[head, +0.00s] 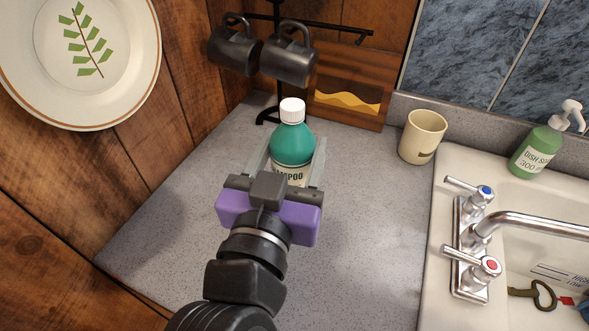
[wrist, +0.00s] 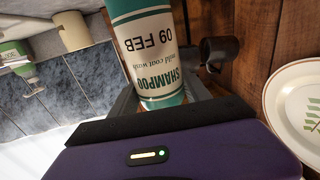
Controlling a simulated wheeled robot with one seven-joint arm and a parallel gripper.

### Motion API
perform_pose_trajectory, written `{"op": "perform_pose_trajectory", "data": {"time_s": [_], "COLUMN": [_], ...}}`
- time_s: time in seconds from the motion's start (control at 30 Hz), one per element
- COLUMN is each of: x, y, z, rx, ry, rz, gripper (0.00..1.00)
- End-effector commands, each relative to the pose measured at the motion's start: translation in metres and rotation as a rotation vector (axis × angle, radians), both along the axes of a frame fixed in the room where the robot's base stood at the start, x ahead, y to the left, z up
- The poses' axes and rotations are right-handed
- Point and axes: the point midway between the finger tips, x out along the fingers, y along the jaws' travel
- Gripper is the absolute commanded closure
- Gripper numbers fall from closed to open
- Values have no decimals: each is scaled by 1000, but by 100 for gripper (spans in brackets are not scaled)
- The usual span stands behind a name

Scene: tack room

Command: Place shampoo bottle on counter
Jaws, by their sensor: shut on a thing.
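The shampoo bottle (head: 292,148) is teal with a white cap and a pale label. My gripper (head: 294,166) is shut on it, one finger on each side, and the bottle is upright. It also shows in the wrist view (wrist: 152,50), with its label reading "SHAMPOO" upside down. The counter (head: 363,205) is grey and speckled, and the bottle is over its back part. My gripper hides the bottle's base in the head view, so I cannot tell whether it touches the counter.
Dark mugs (head: 289,60) hang on a black stand behind the bottle. A wooden board (head: 345,88) leans at the back. A cream cup (head: 422,137) stands to the right, beside the sink (head: 431,226) with its faucet (head: 520,222) and green dish soap (head: 537,150). Counter left of my gripper is clear.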

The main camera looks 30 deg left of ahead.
Motion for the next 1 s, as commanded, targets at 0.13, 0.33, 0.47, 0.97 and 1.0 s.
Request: {"op": "perform_pose_trajectory", "data": {"time_s": [0.13, 0.33, 0.47, 0.97, 1.0], "x": [0, 0, 0, 0, 0], "y": [0, 0, 0, 0, 0], "z": [-8, -36, -45, -51, -51], "rx": [0, -2, 1, 0, 0], "ry": [-2, 0, -3, -1, -1], "rz": [-1, -1, 1, -1, -1], "gripper": [100, 100, 100, 29, 23]}}
